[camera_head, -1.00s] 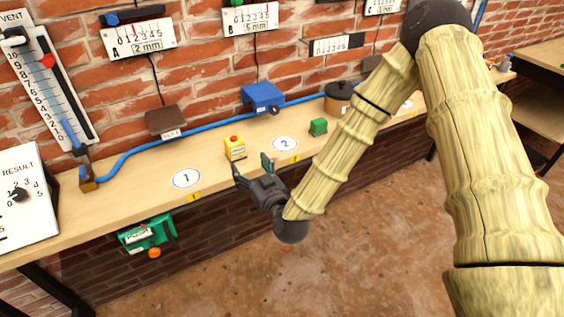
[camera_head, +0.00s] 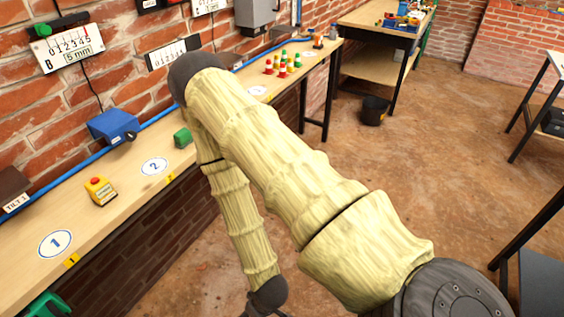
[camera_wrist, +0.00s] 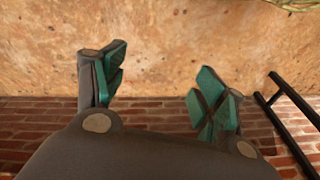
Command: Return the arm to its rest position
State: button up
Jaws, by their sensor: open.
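My gripper (camera_wrist: 155,98) is open and empty in the wrist view, its green-padded fingers spread wide apart. Behind them are the brown floor (camera_wrist: 160,45) and a brick surface (camera_wrist: 40,110). In the head view my arm is folded, with its elbow high in front of the wall and its forearm hanging down in front of the bench. The wrist end is at the bottom edge, and the gripper's fingers are cut off or hidden there.
Striped cones (camera_head: 283,70) stand farther along. A black bucket (camera_head: 374,110) is on the open floor. A dark table (camera_head: 541,285) is at the lower right.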

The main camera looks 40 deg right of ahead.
jog(key=s+d+m+g+h, duration=0.1)
jog(key=s+d+g, duration=0.1)
jog(key=s+d, duration=0.2)
jog(key=s, duration=0.2)
jog(key=shift+s+f, duration=0.35)
dwell(0.6)
